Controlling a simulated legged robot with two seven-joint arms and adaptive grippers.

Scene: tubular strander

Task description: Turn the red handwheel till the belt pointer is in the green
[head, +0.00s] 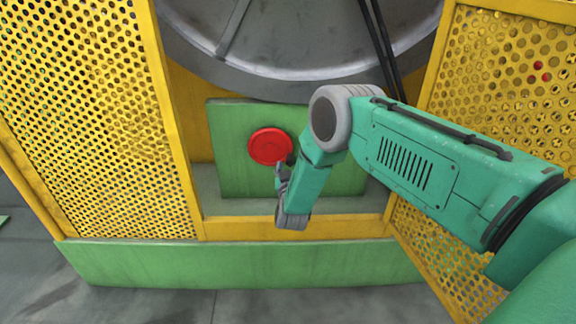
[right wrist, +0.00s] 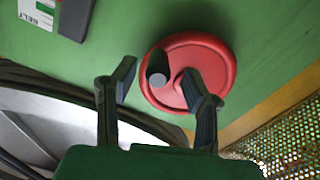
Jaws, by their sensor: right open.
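The red handwheel (head: 270,146) is on a green panel, left of my right arm's wrist. In the right wrist view the handwheel (right wrist: 188,72) is a red disc with a dark grip knob (right wrist: 157,68) standing out near its rim. My right gripper (head: 281,172) is at the handwheel's lower right edge. In the wrist view its fingers (right wrist: 160,82) are apart, with the knob showing between them; contact cannot be told. The right finger covers part of the disc. No belt pointer can be made out. My left gripper is out of view.
The green panel (head: 229,168) stands between yellow perforated guards (head: 95,110) and (head: 505,85). A large grey wheel (head: 290,40) and dark belts (head: 381,45) are above. A yellow rail (head: 240,229) runs below.

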